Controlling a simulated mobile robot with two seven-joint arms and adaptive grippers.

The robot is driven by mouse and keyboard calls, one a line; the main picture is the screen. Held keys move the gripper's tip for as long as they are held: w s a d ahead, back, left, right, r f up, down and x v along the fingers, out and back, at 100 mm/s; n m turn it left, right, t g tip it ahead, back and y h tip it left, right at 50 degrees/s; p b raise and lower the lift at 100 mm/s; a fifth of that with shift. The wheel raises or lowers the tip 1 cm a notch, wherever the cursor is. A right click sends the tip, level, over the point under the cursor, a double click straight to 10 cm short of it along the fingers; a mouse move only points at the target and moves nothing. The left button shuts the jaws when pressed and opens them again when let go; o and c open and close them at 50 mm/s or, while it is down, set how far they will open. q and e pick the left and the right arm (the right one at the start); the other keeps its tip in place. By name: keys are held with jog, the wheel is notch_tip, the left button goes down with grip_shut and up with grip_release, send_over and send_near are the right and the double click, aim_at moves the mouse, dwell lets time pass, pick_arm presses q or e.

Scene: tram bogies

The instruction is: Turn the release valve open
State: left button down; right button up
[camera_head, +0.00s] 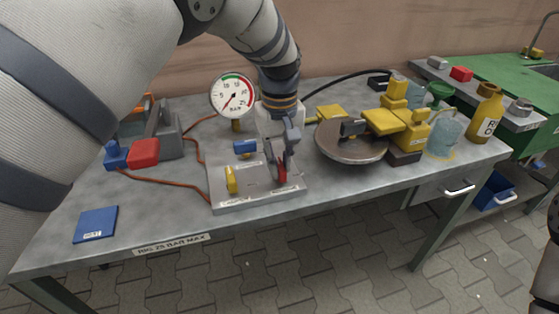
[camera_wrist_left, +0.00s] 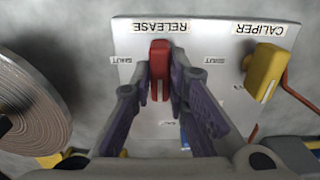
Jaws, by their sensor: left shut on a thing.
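The release valve has a red handle (camera_head: 282,174) at the front right of the grey valve plate (camera_head: 256,185). In the left wrist view the red handle (camera_wrist_left: 160,66) stands beside the printed word RELEASE and lies lengthwise in the picture, pointing away from that word. SHUT labels show on both sides of it. My left gripper (camera_head: 281,160) comes down from above, its two fingers closed on the sides of the red handle; the fingers also show in the left wrist view (camera_wrist_left: 161,88). My right gripper is out of view.
A yellow caliper valve (camera_head: 231,180) and a blue valve (camera_head: 245,147) sit on the same plate. A pressure gauge (camera_head: 233,95) stands behind it. A round metal disc (camera_head: 350,149) with yellow parts is close on the right. A blue square (camera_head: 96,224) lies front left.

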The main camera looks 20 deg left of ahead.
aim_at(280, 165)
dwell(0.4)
pick_arm(q)
jog(key=c, duration=1.6)
grip_release()
jog(key=shift+o, duration=0.2)
notch_tip(280, 165, up, 12)
jog(key=shift+f, duration=0.1)
